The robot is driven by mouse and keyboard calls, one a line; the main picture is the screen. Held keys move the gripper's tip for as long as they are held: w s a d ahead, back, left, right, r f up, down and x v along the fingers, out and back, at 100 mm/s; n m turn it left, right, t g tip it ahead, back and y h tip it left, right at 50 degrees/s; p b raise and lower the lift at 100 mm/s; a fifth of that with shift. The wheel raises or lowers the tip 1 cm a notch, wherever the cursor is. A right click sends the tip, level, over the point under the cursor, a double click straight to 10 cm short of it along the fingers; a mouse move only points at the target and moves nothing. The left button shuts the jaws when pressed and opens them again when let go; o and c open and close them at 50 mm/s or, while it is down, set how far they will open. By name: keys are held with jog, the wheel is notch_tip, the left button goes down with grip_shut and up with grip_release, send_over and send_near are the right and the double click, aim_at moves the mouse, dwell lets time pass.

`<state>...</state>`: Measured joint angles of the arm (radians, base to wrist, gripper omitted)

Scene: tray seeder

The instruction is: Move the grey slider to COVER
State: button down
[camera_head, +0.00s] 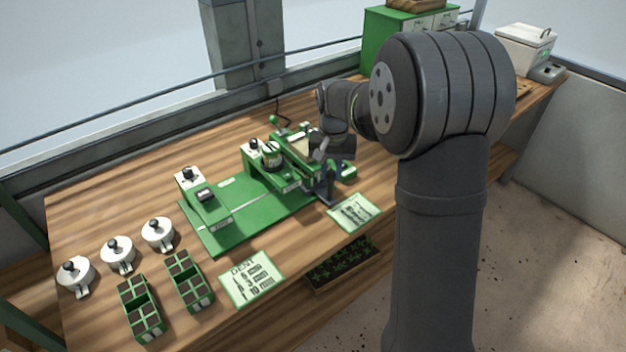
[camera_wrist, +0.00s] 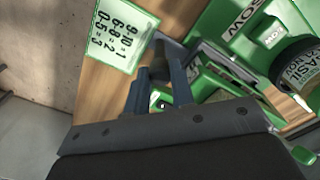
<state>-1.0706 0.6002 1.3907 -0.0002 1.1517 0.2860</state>
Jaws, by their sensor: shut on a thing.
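The green seeder machine (camera_head: 250,212) stands on the wooden bench, its right part under my arm. My gripper (camera_head: 326,192) is low at its front right side, and its blue-grey fingers also show in the wrist view (camera_wrist: 160,88). The fingers and arm hide most of the slider. No COVER mark is readable, so I cannot tell the slider's setting.
A jar labelled basil (camera_wrist: 298,72) stands on the machine close to the gripper. A printed card (camera_head: 354,212) lies at the bench front, with a DENT card (camera_head: 252,279) further left. Several white lidded pots (camera_head: 118,254) and green seed trays (camera_head: 188,281) stand at left.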

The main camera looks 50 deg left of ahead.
jog(key=shift+w, duration=0.7)
jog(key=c, duration=1.2)
grip_release()
jog(key=shift+c, duration=0.2)
jog(key=shift+r, duration=0.1)
notch_tip(320, 180, up, 17)
jog(key=shift+r, duration=0.15)
